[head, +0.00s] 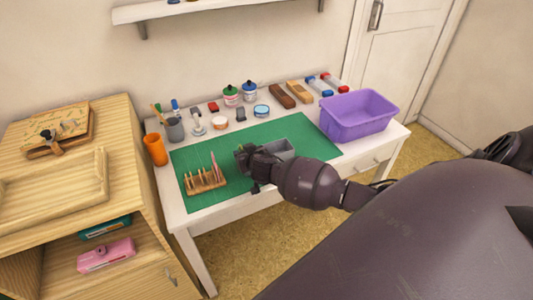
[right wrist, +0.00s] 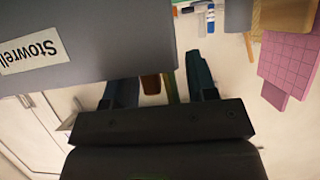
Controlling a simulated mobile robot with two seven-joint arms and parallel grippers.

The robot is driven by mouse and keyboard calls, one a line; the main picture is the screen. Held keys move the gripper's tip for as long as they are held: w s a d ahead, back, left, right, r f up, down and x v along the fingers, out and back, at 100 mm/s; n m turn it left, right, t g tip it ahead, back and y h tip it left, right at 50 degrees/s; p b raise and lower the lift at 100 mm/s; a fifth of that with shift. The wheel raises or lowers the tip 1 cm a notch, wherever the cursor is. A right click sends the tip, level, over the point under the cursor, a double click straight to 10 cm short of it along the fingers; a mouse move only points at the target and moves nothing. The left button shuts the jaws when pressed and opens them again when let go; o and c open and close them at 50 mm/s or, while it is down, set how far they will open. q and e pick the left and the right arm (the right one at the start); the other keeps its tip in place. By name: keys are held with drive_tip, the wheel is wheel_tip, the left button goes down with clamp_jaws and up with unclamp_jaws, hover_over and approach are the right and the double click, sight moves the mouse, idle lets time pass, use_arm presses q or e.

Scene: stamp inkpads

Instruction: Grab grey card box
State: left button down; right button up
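The grey card box (head: 284,146) sits on the green cutting mat, partly hidden behind my right gripper (head: 250,163). In the right wrist view the grey box (right wrist: 115,50) is large and close at the upper left, with a white label reading "Stowrell". My right gripper (right wrist: 160,90) has its two dark fingers spread apart. The box covers the tip of the left-hand finger, and its edge lies across the gap. Whether finger and box touch cannot be told. My left gripper is not in view.
A purple bin (head: 358,116) is at the table's right end. Ink jars, stamps and wooden blocks line the back. An orange cup (head: 155,150) is at the left edge.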

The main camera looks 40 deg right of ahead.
clamp_jaws()
drive_tip(key=shift+r, duration=0.15)
